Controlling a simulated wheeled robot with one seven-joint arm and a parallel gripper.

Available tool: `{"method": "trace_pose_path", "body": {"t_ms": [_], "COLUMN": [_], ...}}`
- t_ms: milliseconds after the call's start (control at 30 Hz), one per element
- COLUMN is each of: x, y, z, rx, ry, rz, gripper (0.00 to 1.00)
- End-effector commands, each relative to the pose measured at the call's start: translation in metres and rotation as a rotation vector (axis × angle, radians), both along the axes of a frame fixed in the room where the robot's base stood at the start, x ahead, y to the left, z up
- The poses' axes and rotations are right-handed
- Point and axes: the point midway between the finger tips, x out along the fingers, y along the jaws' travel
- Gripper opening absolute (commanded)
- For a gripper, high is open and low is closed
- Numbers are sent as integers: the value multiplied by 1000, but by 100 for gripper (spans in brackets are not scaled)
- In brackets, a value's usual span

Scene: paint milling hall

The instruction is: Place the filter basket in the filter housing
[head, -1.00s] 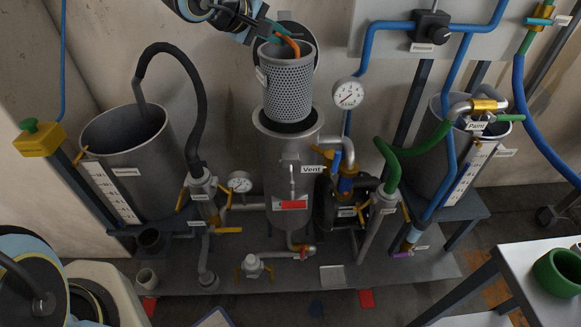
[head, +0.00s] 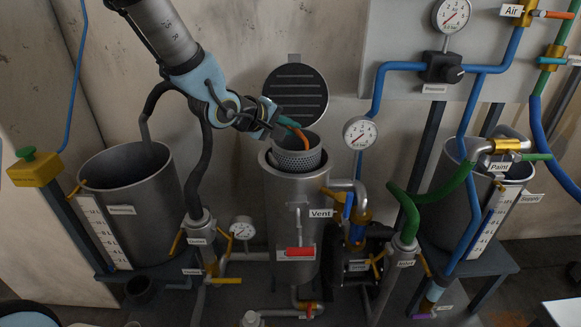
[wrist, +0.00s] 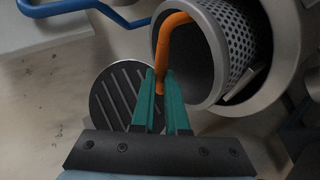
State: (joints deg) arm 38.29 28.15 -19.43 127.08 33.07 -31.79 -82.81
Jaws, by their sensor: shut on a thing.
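The filter basket (head: 297,160) is a grey perforated cylinder with an orange handle (head: 300,137). In the head view it sits partly inside the top of the filter housing (head: 291,210), with its upper part above the rim. My gripper (head: 291,121) is shut on the orange handle. In the wrist view the teal fingers (wrist: 163,95) close on the lower end of the handle, and the basket's perforated wall (wrist: 232,35) shows within the housing's rim (wrist: 285,65). The basket's lower part is hidden in the housing.
The round ribbed lid (head: 296,93) stands open behind the housing. A dark hose (head: 196,165) and a tank (head: 130,215) are on the left. The paint tank (head: 450,200) is on the right.

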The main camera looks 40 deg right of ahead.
Motion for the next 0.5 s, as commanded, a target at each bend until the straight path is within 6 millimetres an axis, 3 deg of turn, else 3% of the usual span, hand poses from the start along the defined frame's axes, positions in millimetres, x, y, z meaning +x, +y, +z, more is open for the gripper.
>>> {"method": "trace_pose_path", "body": {"t_ms": [100, 500], "x": [-1, 0], "y": [-1, -1], "z": [-26, -61], "rx": [1, -1], "ry": [2, 1], "rz": [-2, -1], "gripper": [0, 0]}}
